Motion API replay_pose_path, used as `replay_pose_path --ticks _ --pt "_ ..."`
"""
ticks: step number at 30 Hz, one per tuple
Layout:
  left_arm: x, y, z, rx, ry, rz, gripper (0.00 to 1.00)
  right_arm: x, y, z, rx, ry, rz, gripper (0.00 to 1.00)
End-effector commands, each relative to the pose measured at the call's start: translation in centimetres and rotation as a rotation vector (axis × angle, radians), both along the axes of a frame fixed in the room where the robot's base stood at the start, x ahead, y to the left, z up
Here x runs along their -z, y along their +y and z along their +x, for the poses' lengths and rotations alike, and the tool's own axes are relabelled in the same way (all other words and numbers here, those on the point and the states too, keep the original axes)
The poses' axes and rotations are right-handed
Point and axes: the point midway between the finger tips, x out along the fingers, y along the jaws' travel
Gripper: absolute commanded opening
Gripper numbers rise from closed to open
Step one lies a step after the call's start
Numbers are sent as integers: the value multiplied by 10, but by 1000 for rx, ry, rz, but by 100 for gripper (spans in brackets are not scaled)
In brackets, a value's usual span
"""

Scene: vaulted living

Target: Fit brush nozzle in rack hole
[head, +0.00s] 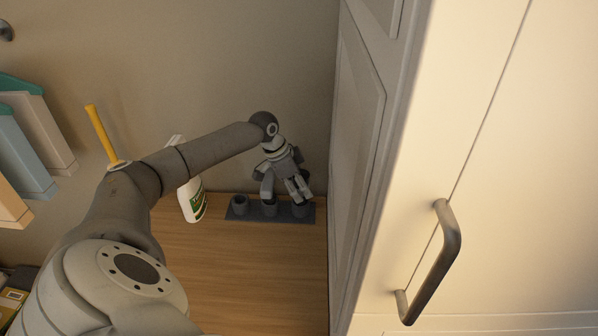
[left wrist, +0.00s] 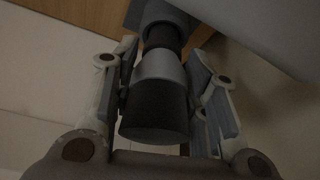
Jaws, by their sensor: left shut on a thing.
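The rack (head: 230,214) is a dark grey strip with several short round holders, on the wooden top against the back wall. My left gripper (head: 284,190) points down just above its middle and right holders. In the left wrist view, my left gripper (left wrist: 162,65) is shut on the brush nozzle (left wrist: 155,112), a black cylinder with a grey band. The nozzle's far end meets or overlaps a grey-blue part (left wrist: 165,14), perhaps the rack; I cannot tell whether it is in a hole. In the head view the fingers mostly hide the nozzle. My right gripper is out of view.
A white spray bottle with a green label (head: 193,203) stands left of the rack, partly behind my arm. A pale cabinet (head: 375,170) with a metal handle (head: 440,265) closes off the right. The wooden top (head: 255,270) is clear in front of the rack.

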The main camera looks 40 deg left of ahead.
Motion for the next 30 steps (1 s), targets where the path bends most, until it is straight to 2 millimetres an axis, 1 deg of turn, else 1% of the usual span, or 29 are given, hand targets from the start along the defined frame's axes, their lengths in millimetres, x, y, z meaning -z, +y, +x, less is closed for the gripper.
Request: replay_pose_path --ticks 18,25,26,30 --pt "9 -1 0 0 -1 -1 16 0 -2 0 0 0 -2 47" --pt "10 -1 0 0 -1 -1 16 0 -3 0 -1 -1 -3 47" --pt "10 -1 0 0 -1 -1 42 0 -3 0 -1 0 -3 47" --pt "10 -1 0 0 -1 -1 60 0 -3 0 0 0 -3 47"
